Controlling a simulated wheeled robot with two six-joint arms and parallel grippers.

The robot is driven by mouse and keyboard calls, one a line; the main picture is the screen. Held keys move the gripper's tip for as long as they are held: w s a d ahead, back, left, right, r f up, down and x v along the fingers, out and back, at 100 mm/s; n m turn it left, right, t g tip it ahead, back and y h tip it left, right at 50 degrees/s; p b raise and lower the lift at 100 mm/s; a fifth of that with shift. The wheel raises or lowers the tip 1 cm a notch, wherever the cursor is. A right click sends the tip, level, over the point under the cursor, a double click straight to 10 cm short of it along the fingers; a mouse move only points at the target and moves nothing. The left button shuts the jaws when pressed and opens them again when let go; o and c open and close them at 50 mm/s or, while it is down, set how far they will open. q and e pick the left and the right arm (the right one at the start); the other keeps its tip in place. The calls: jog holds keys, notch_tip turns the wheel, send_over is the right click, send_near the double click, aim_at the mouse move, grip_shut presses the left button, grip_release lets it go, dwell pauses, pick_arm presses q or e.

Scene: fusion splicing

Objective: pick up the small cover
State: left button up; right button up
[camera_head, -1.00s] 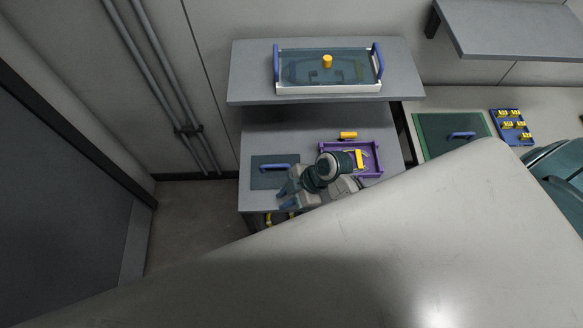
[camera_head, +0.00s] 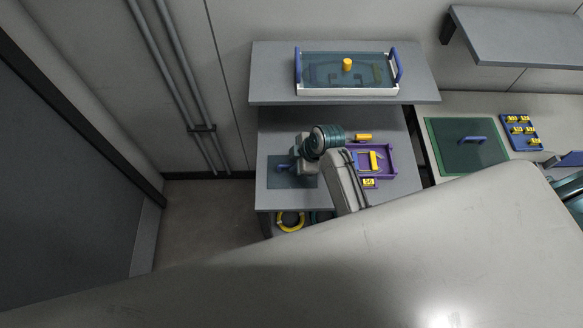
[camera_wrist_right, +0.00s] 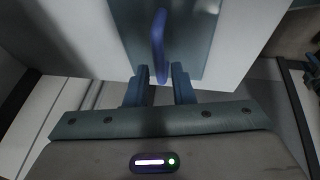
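The small cover (camera_head: 284,182) is a dark, see-through flat plate with a blue bar handle. It lies at the left of the lower grey shelf and also shows in the right wrist view (camera_wrist_right: 195,30). My right gripper (camera_wrist_right: 161,88) is open. Its two fingers stand on either side of the near end of the blue handle (camera_wrist_right: 158,42), with gaps visible, so it is not gripping. In the head view my right gripper (camera_head: 291,165) is over the cover and partly hides it.
A purple tray (camera_head: 391,165) with yellow pieces lies right of my right arm. A white tray (camera_head: 347,91) stands on the upper shelf above. A larger cover (camera_head: 465,155) and a blue block (camera_head: 521,133) lie on the right bench. A yellow ring (camera_head: 290,222) lies below.

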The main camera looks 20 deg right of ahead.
aim_at(292, 165)
jog(key=shift+p+x, duration=0.55)
jog(key=shift+x, duration=1.25)
jog(key=shift+d, duration=0.15)
grip_shut()
jog(key=shift+r, duration=0.15)
